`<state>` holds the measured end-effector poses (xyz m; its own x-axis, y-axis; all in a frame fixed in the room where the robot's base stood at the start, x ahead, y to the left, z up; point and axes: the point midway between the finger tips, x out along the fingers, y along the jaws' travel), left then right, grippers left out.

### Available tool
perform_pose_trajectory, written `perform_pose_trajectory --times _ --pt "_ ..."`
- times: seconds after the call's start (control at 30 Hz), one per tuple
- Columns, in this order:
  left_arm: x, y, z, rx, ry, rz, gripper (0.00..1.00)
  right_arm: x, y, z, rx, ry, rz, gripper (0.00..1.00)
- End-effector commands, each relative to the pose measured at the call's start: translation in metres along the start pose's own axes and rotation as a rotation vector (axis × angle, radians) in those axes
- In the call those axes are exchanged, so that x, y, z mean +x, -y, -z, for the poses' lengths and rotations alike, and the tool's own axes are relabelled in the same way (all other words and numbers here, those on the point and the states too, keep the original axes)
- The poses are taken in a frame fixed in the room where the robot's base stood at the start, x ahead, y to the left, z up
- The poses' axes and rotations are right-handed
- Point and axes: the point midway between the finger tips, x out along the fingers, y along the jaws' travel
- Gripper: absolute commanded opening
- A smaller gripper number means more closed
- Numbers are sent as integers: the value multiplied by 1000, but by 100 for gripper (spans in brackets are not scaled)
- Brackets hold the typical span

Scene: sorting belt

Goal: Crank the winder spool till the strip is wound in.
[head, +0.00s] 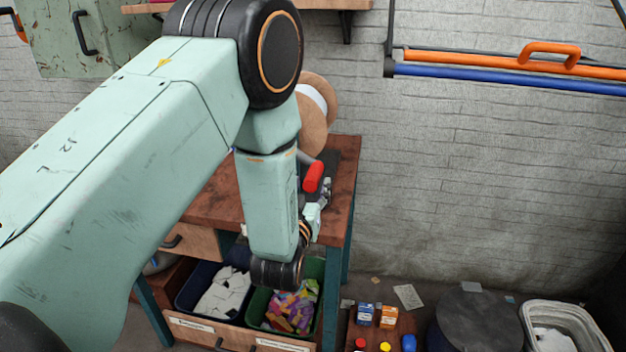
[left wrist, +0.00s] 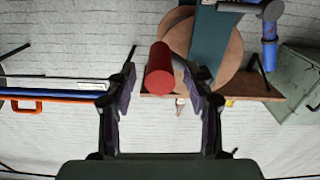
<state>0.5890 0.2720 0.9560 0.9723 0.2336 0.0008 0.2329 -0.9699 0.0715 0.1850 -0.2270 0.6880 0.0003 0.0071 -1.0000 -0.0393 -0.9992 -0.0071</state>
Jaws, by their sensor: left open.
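The winder spool (head: 322,120) has wooden discs and stands on the brown workbench, partly hidden behind my left arm. White strip (head: 311,97) shows between its discs. The crank's red handle (head: 313,177) points out towards the front of the bench. My left gripper (head: 325,190) is low beside the handle, partly hidden by my wrist. In the left wrist view, the open fingers of my left gripper (left wrist: 168,85) stand either side of the red handle (left wrist: 160,72), with gaps visible. A spool disc (left wrist: 232,52) shows behind a dark teal post. My right gripper is not in view.
The bench top (head: 212,195) has bins of white pieces and coloured pieces below it. Small boxes (head: 388,316), a dark drum (head: 478,318) and a white basket (head: 565,318) stand at lower right. A wall rail (head: 500,75) hangs at upper right.

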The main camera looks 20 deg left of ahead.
Motion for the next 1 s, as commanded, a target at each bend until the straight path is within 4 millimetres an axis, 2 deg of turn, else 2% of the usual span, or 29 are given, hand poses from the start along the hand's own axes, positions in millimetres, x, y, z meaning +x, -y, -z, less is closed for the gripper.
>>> perform_pose_trajectory --times 0.1,0.23,0.6,1.0 --pt "18 1 0 0 -1 2 52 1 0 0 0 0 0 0" --pt "30 0 0 1 -1 0 52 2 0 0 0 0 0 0" --pt "36 0 0 3 1 0 52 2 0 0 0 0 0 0" --pt "36 0 0 3 1 0 19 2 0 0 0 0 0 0"
